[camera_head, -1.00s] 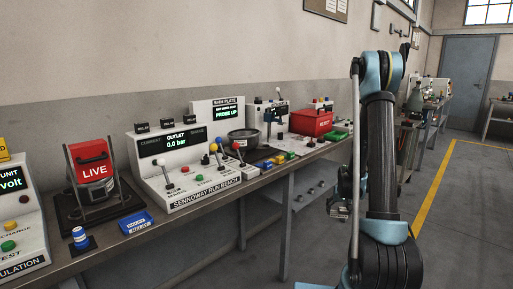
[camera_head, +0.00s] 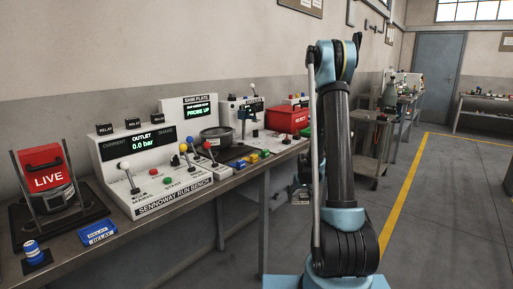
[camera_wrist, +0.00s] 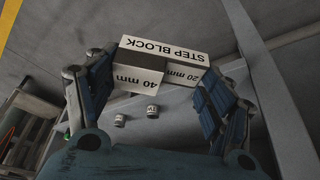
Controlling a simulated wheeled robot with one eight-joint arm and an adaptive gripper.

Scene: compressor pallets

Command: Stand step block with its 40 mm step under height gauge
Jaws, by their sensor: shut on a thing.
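The step block (camera_wrist: 165,48) is a pale block with dark edges, its "STEP BLOCK" lettering upside down in the wrist view. Its faces marked "40 mm" and "20 mm" point toward the camera. My gripper (camera_wrist: 160,88) is shut on it, with blue-black fingers at its left and right, and holds it above the floor. In the head view my gripper (camera_head: 301,194) is small and mostly hidden behind my arm, beside the bench front. On the bench, the display (camera_head: 197,104) reads "PROBE UP".
The bench (camera_head: 216,193) runs along the wall. A cart (camera_head: 370,150) stands beyond my arm. The floor at right is clear.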

